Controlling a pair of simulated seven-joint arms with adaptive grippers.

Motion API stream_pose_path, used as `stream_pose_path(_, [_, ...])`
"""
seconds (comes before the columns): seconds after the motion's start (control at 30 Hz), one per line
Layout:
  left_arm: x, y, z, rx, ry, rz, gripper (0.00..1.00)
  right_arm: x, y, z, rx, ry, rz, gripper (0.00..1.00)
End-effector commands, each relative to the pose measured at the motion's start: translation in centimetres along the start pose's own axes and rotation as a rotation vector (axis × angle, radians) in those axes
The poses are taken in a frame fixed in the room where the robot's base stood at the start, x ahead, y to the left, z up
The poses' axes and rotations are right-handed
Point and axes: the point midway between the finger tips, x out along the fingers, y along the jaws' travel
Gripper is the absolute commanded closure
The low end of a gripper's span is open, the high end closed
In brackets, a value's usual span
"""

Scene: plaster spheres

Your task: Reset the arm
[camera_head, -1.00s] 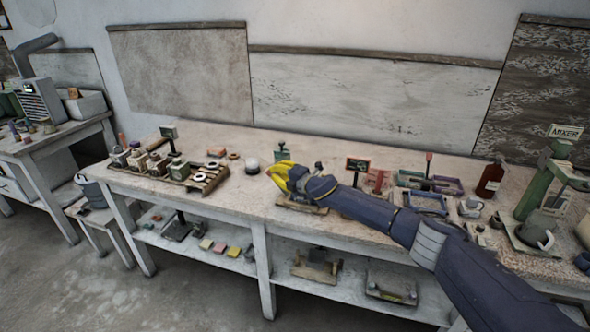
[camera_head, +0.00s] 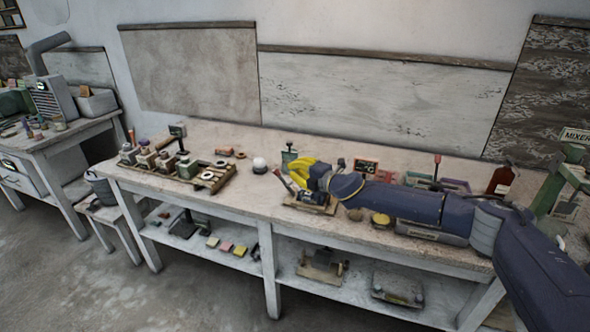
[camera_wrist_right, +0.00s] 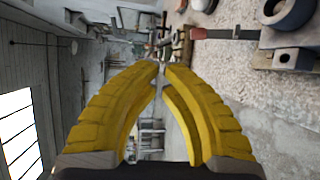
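My right gripper (camera_head: 297,170) has yellow fingers and is over the middle of the long workbench (camera_head: 235,205), near a small stand with a red-tipped lever. In the right wrist view its fingers (camera_wrist_right: 161,66) bow inward and their tips come together, with nothing seen between them. My right arm, dark blue, reaches in from the lower right across the bench. A white ball (camera_head: 259,162) sits on a dark base just left of the gripper, apart from it. My left gripper is not in view.
A wooden pallet (camera_head: 212,178) and several small blocks with rings stand on the bench's left part. A red-brown bottle (camera_head: 501,180) and a green mixer (camera_head: 556,190) stand at right, near my arm. A red sign (camera_head: 366,167) stands behind the gripper. The lower shelf holds scales.

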Motion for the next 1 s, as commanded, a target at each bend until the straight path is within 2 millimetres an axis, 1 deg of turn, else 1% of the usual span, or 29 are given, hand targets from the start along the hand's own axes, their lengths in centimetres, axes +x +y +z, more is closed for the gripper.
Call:
stream_pose_path(0.27, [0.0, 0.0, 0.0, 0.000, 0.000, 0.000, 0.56, 0.0, 0.0, -0.1, 0.001, 0.000, 0.000, 1.00])
stream_pose_path(0.37, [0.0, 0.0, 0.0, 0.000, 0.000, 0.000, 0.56, 0.1, -0.5, -0.9, 0.015, 0.004, 0.004, 1.00])
stream_pose_path(0.47, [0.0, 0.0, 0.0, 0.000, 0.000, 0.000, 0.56, 0.2, -1.6, -3.0, 0.050, 0.009, 0.015, 1.00])
stream_pose_path(0.67, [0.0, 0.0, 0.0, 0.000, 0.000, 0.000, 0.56, -0.4, -4.4, -9.3, 0.183, -0.003, 0.054, 1.00])
stream_pose_path(0.8, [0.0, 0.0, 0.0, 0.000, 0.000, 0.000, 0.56, -1.6, -6.1, -12.9, 0.288, -0.036, 0.077, 1.00])
stream_pose_path(0.9, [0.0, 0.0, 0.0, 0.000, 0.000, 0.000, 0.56, -2.8, -7.2, -14.9, 0.365, -0.071, 0.088, 1.00])
stream_pose_path(1.0, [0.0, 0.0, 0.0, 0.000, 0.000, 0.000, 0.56, -4.3, -8.3, -16.3, 0.439, -0.114, 0.094, 1.00])
